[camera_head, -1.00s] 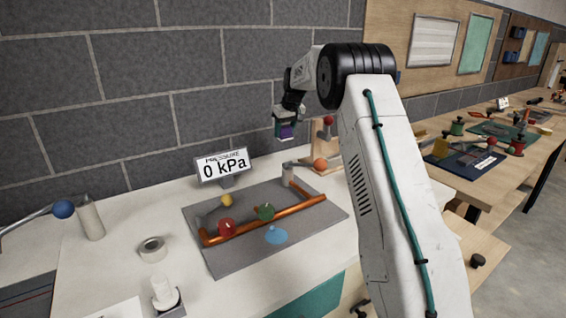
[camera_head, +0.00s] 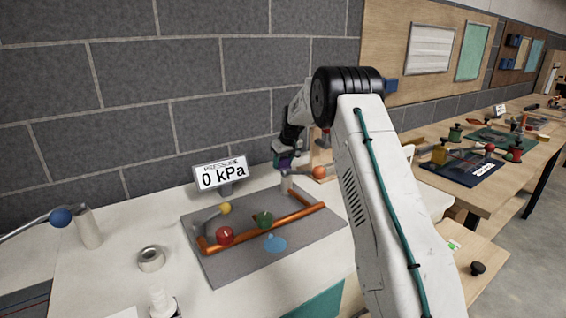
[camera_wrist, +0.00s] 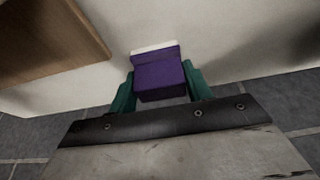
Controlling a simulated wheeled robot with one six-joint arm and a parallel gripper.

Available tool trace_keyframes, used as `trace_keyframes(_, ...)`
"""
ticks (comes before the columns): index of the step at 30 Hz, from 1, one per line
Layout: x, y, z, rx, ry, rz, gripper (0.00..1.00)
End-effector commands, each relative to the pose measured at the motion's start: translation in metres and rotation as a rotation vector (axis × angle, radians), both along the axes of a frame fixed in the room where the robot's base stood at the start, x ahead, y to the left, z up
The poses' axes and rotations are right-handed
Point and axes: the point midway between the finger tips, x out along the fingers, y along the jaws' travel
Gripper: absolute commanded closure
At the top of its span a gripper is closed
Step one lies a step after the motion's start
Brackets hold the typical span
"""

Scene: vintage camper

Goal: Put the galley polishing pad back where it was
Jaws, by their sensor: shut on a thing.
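My gripper (camera_head: 283,157) is shut on the galley polishing pad (camera_wrist: 158,76), a purple block with a white layer on its far face. In the wrist view the pad sits between my two green fingers. In the head view only a small bit of purple shows, partly hidden by the fingers. The pad is over the back of the white counter (camera_head: 110,205), close to the grey block wall, behind the pipe rig and left of a wooden stand. I cannot tell whether it touches the counter.
A copper pipe rig with red (camera_head: 225,236), green and yellow knobs lies on a grey mat (camera_head: 235,265). A pressure display (camera_head: 220,176) stands behind it. The wooden stand (camera_head: 321,160) is just right of my gripper. A tape roll (camera_head: 151,258) lies at left.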

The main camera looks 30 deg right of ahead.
Motion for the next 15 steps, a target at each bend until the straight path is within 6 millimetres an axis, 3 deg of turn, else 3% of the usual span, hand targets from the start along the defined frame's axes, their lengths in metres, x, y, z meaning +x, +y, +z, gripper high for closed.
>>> trace_keyframes(2, 0.0, 0.0, -0.0023, 0.0, 0.0, 0.0, 0.84)
trace_keyframes(3, 0.0, -0.0001, -0.0027, 0.0, 0.0, 0.0, 0.45)
trace_keyframes(5, 0.0, -0.0001, -0.0025, 0.0, 0.0, 0.0, 0.29)
trace_keyframes(15, 0.0, -0.0001, 0.0009, 0.0, 0.0, 0.0, 0.29)
